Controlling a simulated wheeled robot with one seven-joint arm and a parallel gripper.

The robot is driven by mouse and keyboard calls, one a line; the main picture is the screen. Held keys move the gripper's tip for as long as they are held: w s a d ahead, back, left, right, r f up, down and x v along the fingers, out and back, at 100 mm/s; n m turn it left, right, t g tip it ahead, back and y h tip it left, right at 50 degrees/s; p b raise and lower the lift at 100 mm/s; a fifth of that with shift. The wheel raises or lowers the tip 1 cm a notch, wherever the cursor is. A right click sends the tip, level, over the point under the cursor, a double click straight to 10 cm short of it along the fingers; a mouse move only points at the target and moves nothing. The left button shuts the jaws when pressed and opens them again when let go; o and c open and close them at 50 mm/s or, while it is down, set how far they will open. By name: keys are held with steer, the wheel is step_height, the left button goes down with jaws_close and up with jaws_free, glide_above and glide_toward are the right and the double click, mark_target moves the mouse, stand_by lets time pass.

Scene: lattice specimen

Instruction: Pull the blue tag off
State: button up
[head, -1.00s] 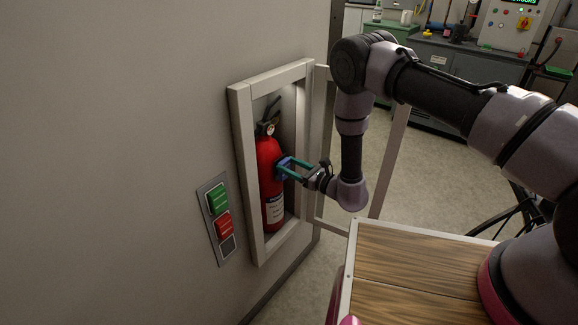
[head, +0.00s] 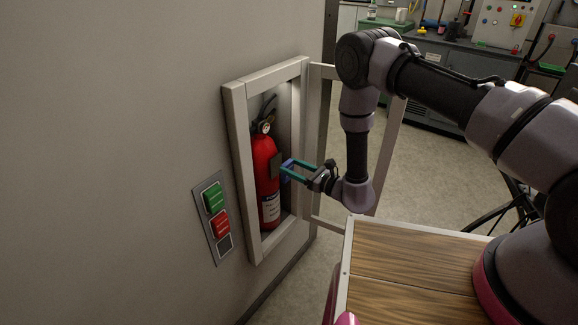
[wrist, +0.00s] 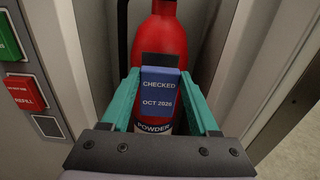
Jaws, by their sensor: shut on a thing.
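The red fire extinguisher (head: 265,158) stands upright in a framed wall recess; it also shows in the wrist view (wrist: 160,30). A dark patch (head: 276,165) shows on its right side in the head view; its edge shows above the tag in the wrist view (wrist: 160,60). The blue tag (wrist: 160,92) reads "CHECKED OCT 2026" and sits between the teal fingers of my gripper (head: 288,169). The gripper is shut on the tag. In the head view the tag (head: 287,166) appears just clear of the patch, outward from the extinguisher.
The recess frame (head: 236,150) surrounds the extinguisher closely. Its open door (head: 318,140) stands to the right, near my arm. A wood-topped surface (head: 405,265) is at lower right.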

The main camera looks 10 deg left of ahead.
mark_target(289, 166)
steer(key=shift+v, duration=1.75)
steer(key=shift+f, duration=0.1)
